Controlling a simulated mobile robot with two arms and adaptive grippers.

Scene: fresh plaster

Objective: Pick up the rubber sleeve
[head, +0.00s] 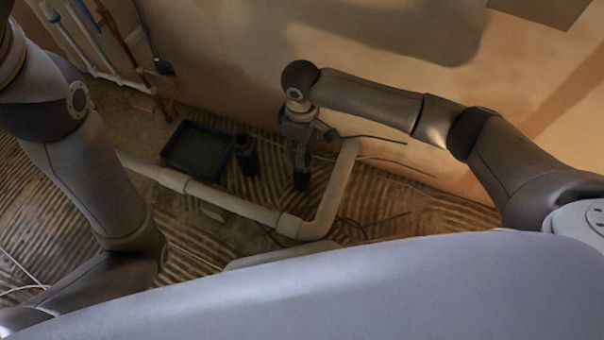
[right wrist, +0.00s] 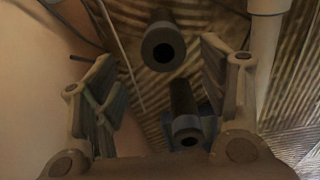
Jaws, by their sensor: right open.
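Two dark, hollow, upright cylinders stand on the ridged floor; I cannot tell which is the rubber sleeve. One dark cylinder (head: 301,181) is below my right gripper (head: 300,160) in the head view, partly hidden by it. In the right wrist view this cylinder (right wrist: 162,48) shows its open ring end between and beyond the fingers of my right gripper (right wrist: 163,85), which is open and empty. The other dark cylinder (head: 246,158) stands beside the blue tray; it shows lower in the right wrist view (right wrist: 187,122). My left gripper is out of view.
A pale pipe (head: 230,202) runs along the floor and bends up toward the wall right of my right gripper. The blue tray (head: 170,160) lies behind it at left. Thin wires (head: 385,160) stick out near the wall. Vertical pipes (head: 85,45) stand at the back left.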

